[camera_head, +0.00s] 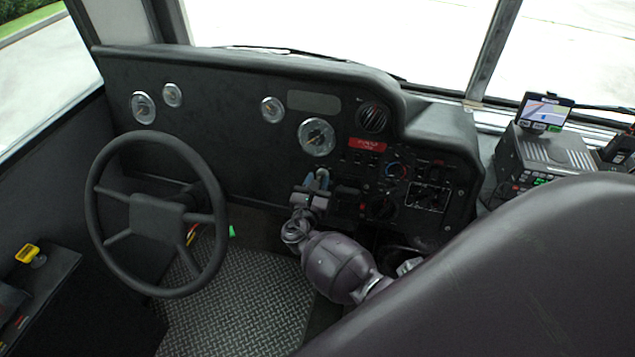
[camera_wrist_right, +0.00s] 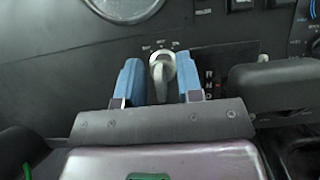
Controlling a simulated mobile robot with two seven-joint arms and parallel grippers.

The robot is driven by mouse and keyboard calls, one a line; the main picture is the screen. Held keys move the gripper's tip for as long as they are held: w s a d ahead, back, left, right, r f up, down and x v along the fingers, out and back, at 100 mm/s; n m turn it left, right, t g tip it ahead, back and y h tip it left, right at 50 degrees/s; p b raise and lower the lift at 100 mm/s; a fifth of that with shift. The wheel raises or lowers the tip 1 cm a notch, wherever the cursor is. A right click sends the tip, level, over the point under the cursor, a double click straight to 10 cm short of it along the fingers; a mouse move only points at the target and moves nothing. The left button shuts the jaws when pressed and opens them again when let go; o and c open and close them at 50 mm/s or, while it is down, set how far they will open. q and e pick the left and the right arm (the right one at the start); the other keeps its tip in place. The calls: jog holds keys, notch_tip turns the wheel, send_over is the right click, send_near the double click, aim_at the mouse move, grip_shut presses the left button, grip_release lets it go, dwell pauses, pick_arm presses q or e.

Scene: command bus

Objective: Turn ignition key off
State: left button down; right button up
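The ignition key (camera_wrist_right: 162,72) is a pale metal key on the dark dashboard. It shows in the right wrist view between the two blue fingers of my right gripper (camera_wrist_right: 162,84). A gap shows on each side of the key, so the fingers are open around it and do not appear to grip it. Small labels sit above the key. In the head view my right gripper (camera_head: 318,180) is at the dashboard below the large gauge, and the key is hard to make out there. My left gripper is not in view.
The steering wheel (camera_head: 155,215) stands left of my right arm. A dark lever (camera_wrist_right: 275,78) juts out right of the gripper in the wrist view. Knobs and switches (camera_head: 400,170) fill the panel to the right. A seat back (camera_head: 510,280) fills the lower right.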

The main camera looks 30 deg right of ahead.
jog(key=v, duration=1)
jog(key=shift+s+a, duration=0.25)
jog(key=shift+a, duration=0.1)
